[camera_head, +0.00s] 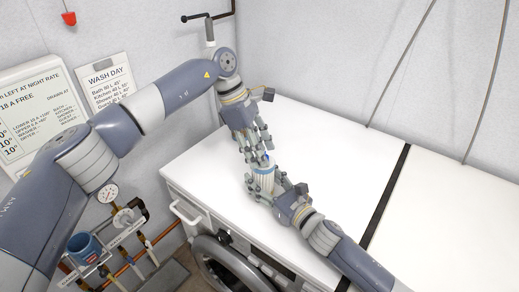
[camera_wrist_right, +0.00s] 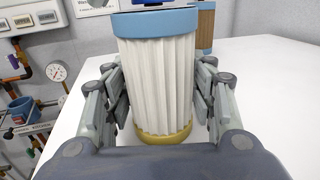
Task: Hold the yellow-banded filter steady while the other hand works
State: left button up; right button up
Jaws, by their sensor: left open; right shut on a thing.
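The yellow-banded filter (camera_wrist_right: 157,80) is a white pleated cylinder with a light blue top rim and a yellow band at its lower end. It fills the middle of the right wrist view and stands roughly upright there. My right gripper (camera_head: 262,182) is shut on it, with fingers on both sides of the pleats. In the head view the filter (camera_head: 265,172) is partly hidden by the fingers. My left gripper (camera_head: 255,150) is open just above the filter's upper end, its fingers pointing down toward it. Whether they touch it is unclear.
A brown pleated filter with a blue rim (camera_wrist_right: 206,28) shows behind. The white worktop (camera_head: 335,150) is largely bare, with a dark seam (camera_head: 388,195). A round washer door (camera_head: 235,265) is in front. A gauge (camera_head: 108,192), pipes and a blue cup (camera_head: 84,247) are at left.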

pick_arm(q)
jog(key=v, duration=1.2)
jog(key=shift+a+f, duration=0.1)
pick_arm(e)
jog(key=o, duration=1.4)
jog(key=shift+o, duration=0.2)
